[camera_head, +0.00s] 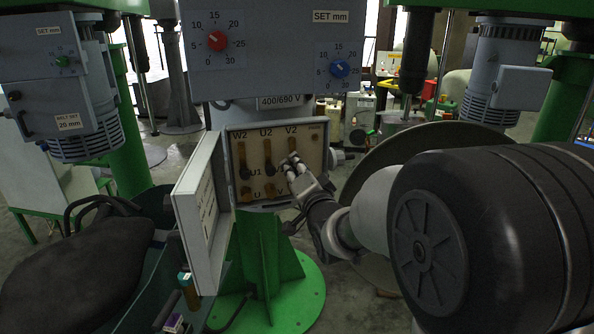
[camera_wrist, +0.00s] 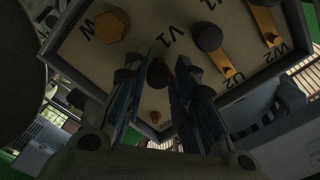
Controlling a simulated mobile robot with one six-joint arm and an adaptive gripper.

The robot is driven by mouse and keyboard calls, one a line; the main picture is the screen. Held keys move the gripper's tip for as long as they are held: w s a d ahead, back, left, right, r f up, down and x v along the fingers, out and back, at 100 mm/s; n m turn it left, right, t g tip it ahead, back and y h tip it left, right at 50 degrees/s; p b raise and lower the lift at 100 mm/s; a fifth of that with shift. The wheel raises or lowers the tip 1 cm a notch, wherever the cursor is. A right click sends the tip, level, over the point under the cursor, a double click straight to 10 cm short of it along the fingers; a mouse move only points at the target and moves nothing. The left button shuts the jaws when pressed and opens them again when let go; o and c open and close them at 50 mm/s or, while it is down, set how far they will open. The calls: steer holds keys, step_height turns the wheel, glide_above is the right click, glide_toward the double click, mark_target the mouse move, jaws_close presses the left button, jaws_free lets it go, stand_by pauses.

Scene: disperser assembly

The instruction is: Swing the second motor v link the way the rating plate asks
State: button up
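The terminal box (camera_head: 313,135) stands open on a green pedestal, with W2, U2 and V2 marked along its top. Brass upright links show in the W2 column (camera_head: 242,158) and the U2 column (camera_head: 267,150). The V link (camera_head: 292,147) is partly hidden by my gripper (camera_head: 291,163). In the wrist view my gripper (camera_wrist: 160,62) has its two fingers apart, one on each side of a black knob (camera_wrist: 158,73) near the V1 mark. I cannot tell whether they touch it. The rating plate (camera_head: 280,102) above the box reads 400/690 V.
The box's pale lid (camera_head: 207,215) hangs open on the left. A red dial (camera_head: 217,41) and a blue dial (camera_head: 339,69) sit on the panel above. A large dark disc (camera_head: 362,190) stands close on the right behind my arm.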

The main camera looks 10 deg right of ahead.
steer(key=shift+o, duration=1.4)
steer(key=s+d, duration=0.1)
steer(key=s, duration=1.1)
steer(key=shift+d, duration=0.25)
